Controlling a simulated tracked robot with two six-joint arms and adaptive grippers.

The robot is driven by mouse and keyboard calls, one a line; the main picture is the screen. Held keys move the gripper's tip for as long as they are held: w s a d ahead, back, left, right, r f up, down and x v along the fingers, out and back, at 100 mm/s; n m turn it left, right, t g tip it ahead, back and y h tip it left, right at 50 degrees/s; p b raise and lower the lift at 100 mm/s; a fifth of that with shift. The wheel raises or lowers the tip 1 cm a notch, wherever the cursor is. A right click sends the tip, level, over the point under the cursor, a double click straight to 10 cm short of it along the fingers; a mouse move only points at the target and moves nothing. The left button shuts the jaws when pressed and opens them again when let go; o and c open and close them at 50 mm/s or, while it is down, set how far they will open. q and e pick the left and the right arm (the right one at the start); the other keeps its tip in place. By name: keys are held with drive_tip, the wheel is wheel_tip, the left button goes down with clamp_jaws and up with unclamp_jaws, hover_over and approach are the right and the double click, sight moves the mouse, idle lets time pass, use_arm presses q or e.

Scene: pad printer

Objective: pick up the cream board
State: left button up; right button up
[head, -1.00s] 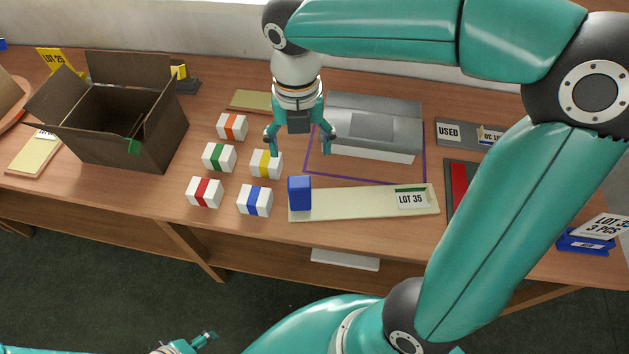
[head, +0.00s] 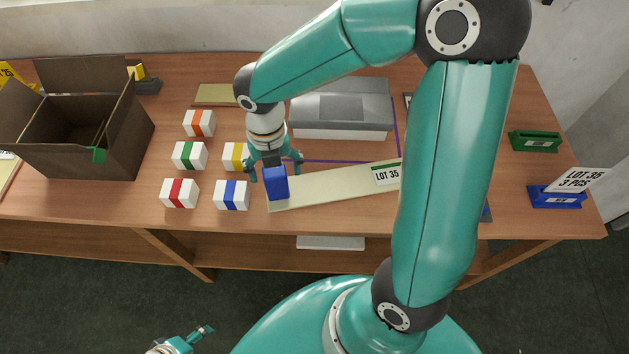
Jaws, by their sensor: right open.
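A long cream board (head: 335,188) with a LOT 35 label lies flat near the front of the table. My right arm hides its right end. A blue block (head: 275,185) stands at its left end. My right gripper (head: 275,172) is open and points down at the blue block, with its fingers spread to either side. I cannot tell whether the fingers touch the block. My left gripper (head: 182,343) is low at the bottom edge, away from the table, and its jaws are too small to judge.
Several white blocks with coloured bands, including a blue-banded one (head: 232,195), stand left of the board. A grey machine (head: 342,110) stands behind it. An open brown box (head: 75,145) is at left. A blue LOT 35 sign holder (head: 555,197) is at right.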

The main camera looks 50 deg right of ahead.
drive_tip(key=shift+w+f, duration=0.1)
drive_tip(key=shift+f, duration=1.85)
drive_tip(key=c, duration=1.3)
drive_tip(key=shift+r, duration=0.15)
drive_tip(key=shift+c, duration=0.2)
